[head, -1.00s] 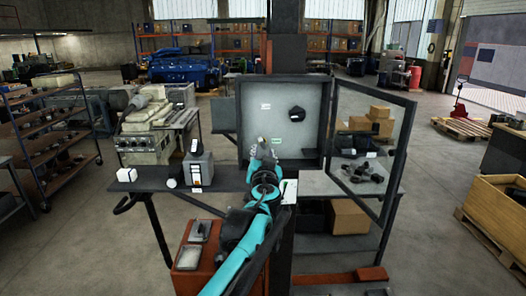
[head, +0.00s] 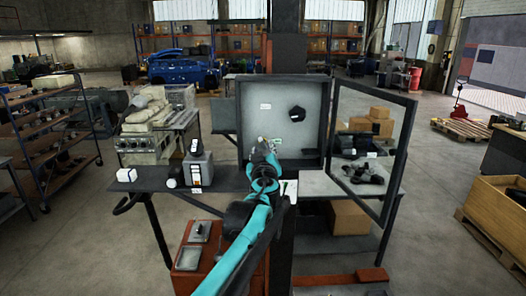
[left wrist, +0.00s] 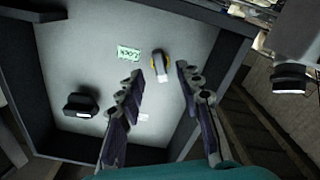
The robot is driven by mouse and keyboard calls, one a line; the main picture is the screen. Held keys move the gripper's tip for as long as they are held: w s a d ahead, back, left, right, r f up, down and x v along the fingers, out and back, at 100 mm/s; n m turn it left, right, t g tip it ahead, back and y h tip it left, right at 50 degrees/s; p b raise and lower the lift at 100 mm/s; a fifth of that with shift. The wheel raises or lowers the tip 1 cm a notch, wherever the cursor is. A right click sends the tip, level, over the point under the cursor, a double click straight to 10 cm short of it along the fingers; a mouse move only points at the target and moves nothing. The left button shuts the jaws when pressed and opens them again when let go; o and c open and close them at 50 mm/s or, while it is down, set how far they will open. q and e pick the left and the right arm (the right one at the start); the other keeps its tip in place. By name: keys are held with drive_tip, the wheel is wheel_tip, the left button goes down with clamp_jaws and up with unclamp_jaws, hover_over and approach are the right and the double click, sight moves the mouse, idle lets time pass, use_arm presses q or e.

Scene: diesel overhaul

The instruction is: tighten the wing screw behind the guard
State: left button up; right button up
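The wing screw (left wrist: 160,64), a small grey and yellow piece, stands on the back panel of an open grey cabinet (left wrist: 95,40), beside a green label (left wrist: 129,53). My left gripper (left wrist: 159,70) is open, its two fingers apart and pointing at the panel. The screw shows in the gap between the fingertips; I cannot tell how much depth separates them. In the head view my left gripper (head: 264,147) is at the lower part of the panel and largely hides the screw. The framed guard door (head: 398,155) stands swung open to the right. My right gripper is not in view.
A black knob (head: 298,114) and a white label (head: 265,106) are higher on the panel. Dark parts (head: 362,173) lie behind the open door.

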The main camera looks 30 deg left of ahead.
sight(263, 144)
use_arm(q)
drive_tip(key=shift+s, duration=0.1)
idle(0.3)
drive_tip(key=shift+x, duration=2.1)
clamp_jaws()
drive_tip(key=m, duration=0.5)
